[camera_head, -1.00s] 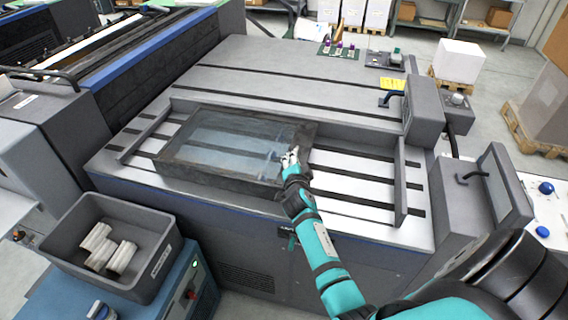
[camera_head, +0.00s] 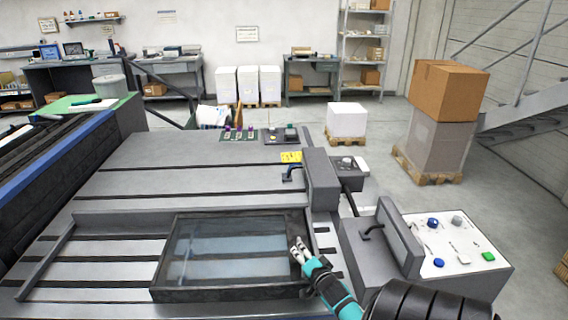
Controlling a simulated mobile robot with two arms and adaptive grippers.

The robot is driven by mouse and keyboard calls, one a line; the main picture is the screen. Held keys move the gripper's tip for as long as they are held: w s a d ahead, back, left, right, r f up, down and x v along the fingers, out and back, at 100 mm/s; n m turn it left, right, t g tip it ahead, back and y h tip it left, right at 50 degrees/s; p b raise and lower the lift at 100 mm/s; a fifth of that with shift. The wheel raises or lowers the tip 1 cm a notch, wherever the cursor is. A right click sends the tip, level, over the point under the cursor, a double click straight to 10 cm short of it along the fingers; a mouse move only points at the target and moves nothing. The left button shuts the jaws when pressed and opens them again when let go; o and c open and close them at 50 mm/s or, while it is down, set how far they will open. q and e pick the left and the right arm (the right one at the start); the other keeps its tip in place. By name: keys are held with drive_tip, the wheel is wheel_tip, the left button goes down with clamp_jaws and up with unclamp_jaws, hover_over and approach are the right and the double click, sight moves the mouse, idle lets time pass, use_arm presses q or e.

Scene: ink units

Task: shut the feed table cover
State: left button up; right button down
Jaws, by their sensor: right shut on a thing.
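The feed table cover (camera_head: 168,270), a dark frame with a clear pane, lies over the slatted feed table (camera_head: 85,268). Bare slats show to its left, and a narrow strip shows to its right. My right gripper (camera_head: 297,247) is at the cover's right side, shut on it; the exact grip spot is partly hidden by the fingers. My left gripper is not in view.
A grey block with a handle (camera_head: 321,182) stands behind the cover's right end. A control panel (camera_head: 455,245) with coloured buttons is at the right. Boxes on a pallet (camera_head: 435,145) stand on the floor beyond.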

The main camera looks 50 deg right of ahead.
drive_tip(key=shift+s+d+r, duration=0.15)
drive_tip(key=shift+s+d, duration=0.15)
drive_tip(key=shift+d, duration=0.15)
drive_tip(key=c, duration=1.7)
unclamp_jaws()
drive_tip(key=shift+o, duration=0.3)
drive_tip(key=shift+s+d, duration=0.1)
drive_tip(key=shift+d, duration=0.05)
drive_tip(key=v, duration=1.2)
